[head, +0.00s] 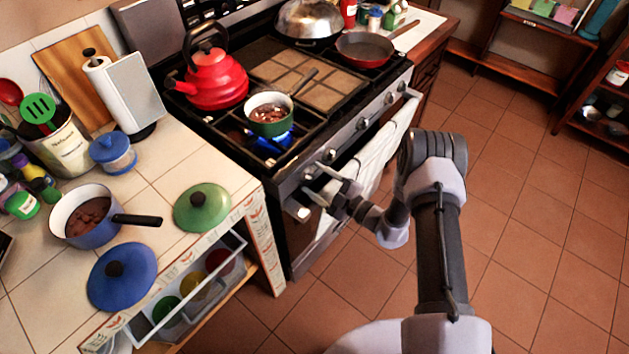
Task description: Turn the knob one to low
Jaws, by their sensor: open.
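The stove (345,140) has a row of round silver knobs along its front panel. The leftmost knob that I can make out (307,174) is close to my gripper, and another knob (329,156) sits just to its right. My gripper (316,182) is open in front of the left end of the panel, with nothing seen between its fingers. I cannot tell whether a finger touches a knob. The knob markings are too small to read. A blue flame (281,138) burns under a green pot (271,119) on the front left burner.
A white towel (368,165) hangs on the oven front beside my gripper. A red kettle (215,82) and a red pan (364,49) stand on the stove. An open drawer (190,294) juts out at lower left. The tiled floor (530,220) at right is clear.

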